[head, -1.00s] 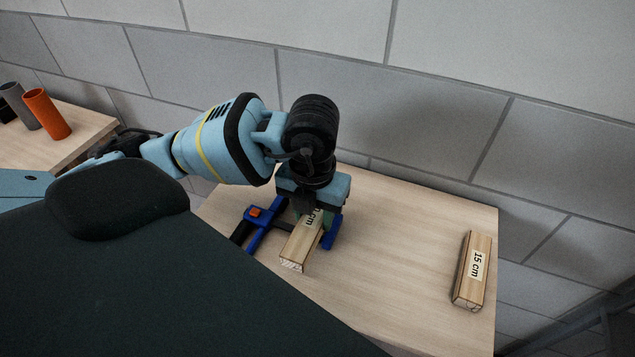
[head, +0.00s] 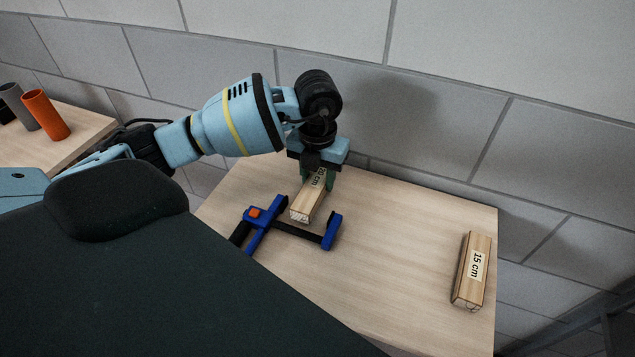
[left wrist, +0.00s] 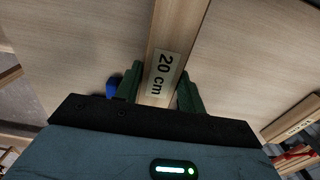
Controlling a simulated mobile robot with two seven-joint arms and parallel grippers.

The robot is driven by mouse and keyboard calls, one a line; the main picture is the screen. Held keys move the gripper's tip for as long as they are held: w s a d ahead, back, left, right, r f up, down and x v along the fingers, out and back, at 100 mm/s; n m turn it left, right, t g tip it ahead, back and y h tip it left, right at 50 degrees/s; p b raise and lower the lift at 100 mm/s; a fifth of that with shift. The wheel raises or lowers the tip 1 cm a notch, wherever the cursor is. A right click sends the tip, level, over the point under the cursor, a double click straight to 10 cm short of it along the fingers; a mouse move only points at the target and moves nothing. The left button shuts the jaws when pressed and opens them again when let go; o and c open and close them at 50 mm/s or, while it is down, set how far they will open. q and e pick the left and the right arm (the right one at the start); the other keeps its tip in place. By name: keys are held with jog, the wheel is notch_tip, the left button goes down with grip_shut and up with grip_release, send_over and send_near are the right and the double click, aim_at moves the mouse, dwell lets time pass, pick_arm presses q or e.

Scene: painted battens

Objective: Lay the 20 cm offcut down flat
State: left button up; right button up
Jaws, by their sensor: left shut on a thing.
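The 20 cm offcut (head: 303,208) is a pale wooden batten with a white label, in the middle of the head view. My left gripper (head: 317,180) points down and is shut on it, with one green finger on each side. In the left wrist view the offcut (left wrist: 178,28) runs between the fingers of the gripper (left wrist: 160,78), its "20 cm" label facing the camera. It appears roughly level, its near end by the clamp; I cannot tell whether it touches the table. The gripper hides its far end in the head view. My right gripper is not in view.
A blue and black clamp (head: 264,226) lies on the table (head: 390,260) close to the offcut's near end. A 15 cm offcut (head: 473,270) lies at the right. The tabletop between them is clear. A block wall (head: 430,110) stands behind. Grey and orange tubes (head: 47,115) stand on another table.

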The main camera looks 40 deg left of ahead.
pick_arm(q)
notch_tip(320, 180, down, 2)
jog(key=shift+f, duration=0.1)
jog(key=shift+f, duration=0.15)
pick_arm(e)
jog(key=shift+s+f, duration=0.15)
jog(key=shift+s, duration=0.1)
pick_arm(q)
jog(key=o, duration=1)
jog(key=shift+o, duration=0.2)
